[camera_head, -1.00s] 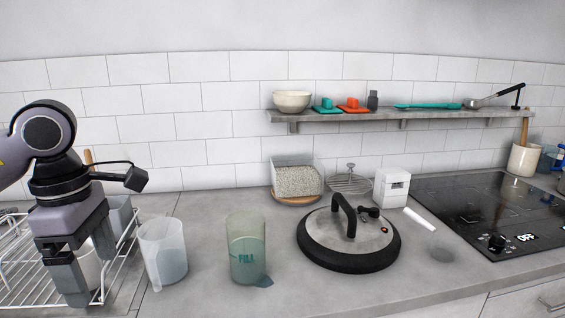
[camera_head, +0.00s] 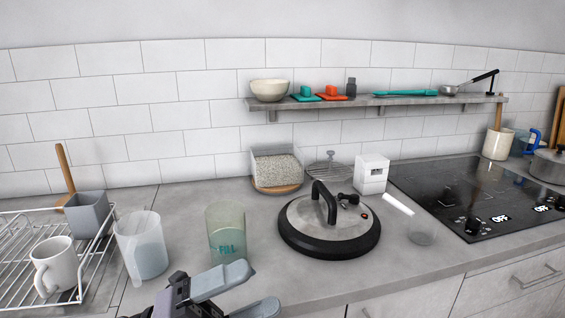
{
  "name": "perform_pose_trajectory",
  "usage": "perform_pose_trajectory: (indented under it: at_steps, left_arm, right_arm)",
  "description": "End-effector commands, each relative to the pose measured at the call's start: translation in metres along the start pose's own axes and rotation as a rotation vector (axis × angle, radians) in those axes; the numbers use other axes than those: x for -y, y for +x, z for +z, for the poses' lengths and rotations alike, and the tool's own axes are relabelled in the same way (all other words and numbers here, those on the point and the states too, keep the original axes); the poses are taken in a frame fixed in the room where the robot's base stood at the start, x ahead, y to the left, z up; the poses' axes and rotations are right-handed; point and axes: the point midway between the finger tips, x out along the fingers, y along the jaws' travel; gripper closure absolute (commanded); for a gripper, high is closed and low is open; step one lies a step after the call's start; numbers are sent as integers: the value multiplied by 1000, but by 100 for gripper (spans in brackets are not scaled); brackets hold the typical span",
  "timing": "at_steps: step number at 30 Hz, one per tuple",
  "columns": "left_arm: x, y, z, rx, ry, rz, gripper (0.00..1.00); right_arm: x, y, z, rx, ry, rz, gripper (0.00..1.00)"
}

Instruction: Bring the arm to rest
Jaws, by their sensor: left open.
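My left gripper (camera_head: 245,291) is low in the head view, in front of the counter's front edge. Its two fingers point right and stand apart, with nothing between them. A wire rack (camera_head: 92,266) stands at the left of the counter. A white mug (camera_head: 55,265) sits upright in it, clear of my gripper. A grey cup (camera_head: 88,214) is at the rack's back right corner. My right gripper is not in the view.
A clear pitcher (camera_head: 143,250) and a greenish "FILL" container (camera_head: 226,232) stand on the counter just beyond my gripper. A round black-rimmed lid (camera_head: 330,232) lies to their right. A cooktop (camera_head: 470,195) and a wall shelf (camera_head: 380,101) are further right.

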Motion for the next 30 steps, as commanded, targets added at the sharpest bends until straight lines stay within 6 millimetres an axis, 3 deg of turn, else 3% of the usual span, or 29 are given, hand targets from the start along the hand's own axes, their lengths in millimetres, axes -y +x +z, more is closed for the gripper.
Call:
perform_pose_trajectory:
  at_steps: [6,11,16,21,25,30]
  left_arm:
    - [-48,-55,34,499,-423,-105,12]
    - [-104,-121,35,866,-732,-140,12]
    - [-167,-196,0,1230,-1040,-149,12]
    - [-216,-260,-60,1543,-1302,-142,12]
    - [-234,-287,-96,1685,-1419,-133,12]
    - [-240,-297,-111,1742,-1465,-131,12]
  right_arm:
    - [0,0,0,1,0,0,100]
    - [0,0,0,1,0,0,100]
    - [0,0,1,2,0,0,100]
    - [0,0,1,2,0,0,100]
    - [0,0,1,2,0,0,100]
    - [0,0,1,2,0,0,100]
